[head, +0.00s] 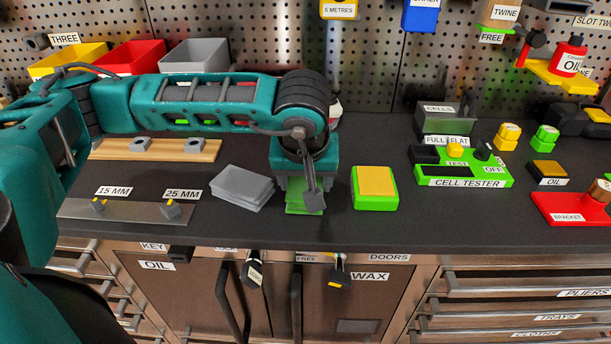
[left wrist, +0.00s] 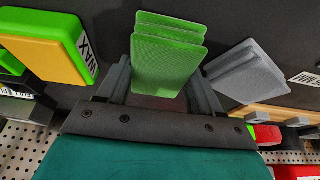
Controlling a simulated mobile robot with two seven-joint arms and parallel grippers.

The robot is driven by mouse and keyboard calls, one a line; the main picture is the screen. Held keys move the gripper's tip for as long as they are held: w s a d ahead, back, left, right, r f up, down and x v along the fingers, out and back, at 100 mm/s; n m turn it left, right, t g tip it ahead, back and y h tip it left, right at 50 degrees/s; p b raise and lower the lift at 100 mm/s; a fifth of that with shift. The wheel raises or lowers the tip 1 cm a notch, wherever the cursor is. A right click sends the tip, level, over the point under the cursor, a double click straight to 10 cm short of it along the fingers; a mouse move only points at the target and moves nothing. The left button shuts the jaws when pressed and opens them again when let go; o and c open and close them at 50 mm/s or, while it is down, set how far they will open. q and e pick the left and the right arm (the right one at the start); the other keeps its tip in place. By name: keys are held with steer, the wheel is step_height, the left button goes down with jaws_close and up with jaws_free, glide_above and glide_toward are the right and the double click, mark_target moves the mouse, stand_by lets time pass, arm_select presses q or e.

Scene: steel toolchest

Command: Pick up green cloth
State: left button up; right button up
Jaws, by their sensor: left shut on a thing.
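The green cloth (head: 304,196) is a small stack of folded green layers. In the head view it sits on the dark worktop under my left gripper (head: 303,190), which hides much of it. In the left wrist view the green cloth (left wrist: 166,65) is between the two fingers of my left gripper (left wrist: 163,85), which is shut on it. I cannot tell whether the cloth is lifted off the worktop. My right gripper is not in view.
A folded grey cloth (head: 243,188) lies just left of the green one. A green and yellow wax tin (head: 375,188) is to the right. A green cell tester (head: 465,172) stands further right. Bare worktop (head: 400,225) lies near the front edge.

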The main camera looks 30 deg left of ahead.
mark_target(305, 183)
arm_select(q)
step_height(305, 183, up, 20)
steer(key=p, duration=0.1)
steer(key=o, duration=0.5)
steer(key=c, duration=0.4)
